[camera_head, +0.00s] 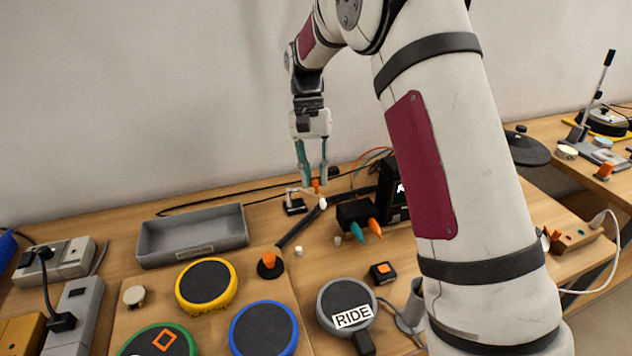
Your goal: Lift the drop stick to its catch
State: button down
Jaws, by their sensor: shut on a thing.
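My gripper (313,182) points down at the back of the table, with its teal fingers closed around a small orange piece (316,186). This looks like the handle of the drop stick, but most of the stick is hidden or too small to make out. A small black stand with a pale arm (294,207) sits just left of and below the fingertips. A dark bar (299,226) with a white knob (323,203) slants up toward the gripper from the front left. I cannot make out the catch.
A grey tray (192,252) stands to the left. Round pads, yellow-rimmed (206,286), blue-rimmed (264,329) and a grey RIDE pad (347,307), lie in front. A black box (395,201) with cables is right of my gripper.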

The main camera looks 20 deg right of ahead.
jog(key=shift+w+a, duration=0.2)
jog(key=shift+w, duration=0.3)
jog(key=c, duration=1.4)
grip_release()
jog(key=shift+w+f, duration=0.1)
jog(key=shift+f, duration=0.05)
jog(key=shift+c, duration=0.2)
jog(key=shift+d+r, duration=0.1)
jog(key=shift+r, duration=0.35)
jog(key=v, duration=1.1)
